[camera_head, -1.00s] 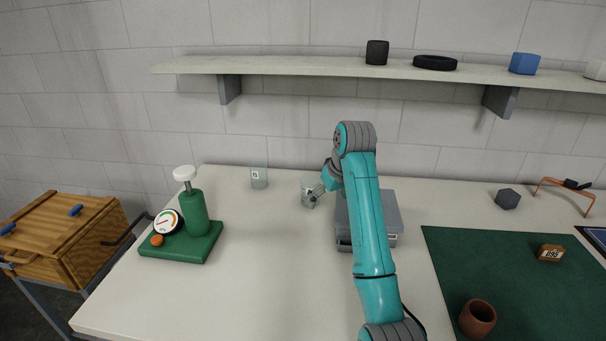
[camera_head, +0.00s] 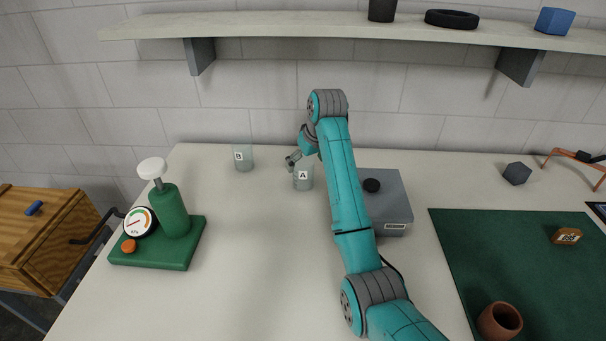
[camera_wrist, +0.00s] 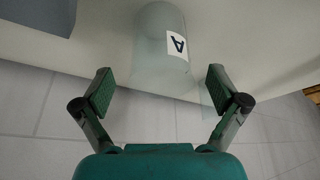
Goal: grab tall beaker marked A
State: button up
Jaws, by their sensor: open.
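The clear beaker marked A (camera_head: 303,180) stands upright on the white table, left of my arm. In the wrist view, the same beaker (camera_wrist: 158,45) appears beyond the jaws, roughly centred between them, its A label facing the camera. My gripper (camera_head: 293,160) is near the upper left of beaker A in the head view. It is open and empty, its two fingers (camera_wrist: 160,90) spread wide. Whether it touches the beaker cannot be told. A second clear beaker marked B (camera_head: 243,159) stands to the left, towards the wall.
A grey scale-like box (camera_head: 385,205) with a dark round knob (camera_head: 371,185) is right of my arm. A green pump with gauge (camera_head: 172,215) stands left. A green mat (camera_head: 480,260) lies right. A shelf (camera_head: 300,28) hangs above. The table's left-centre front is clear.

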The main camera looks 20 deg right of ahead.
jog(key=shift+x, duration=2.8)
jog(key=shift+w, duration=0.1)
jog(key=c, duration=1)
jog(key=shift+c, duration=0.2)
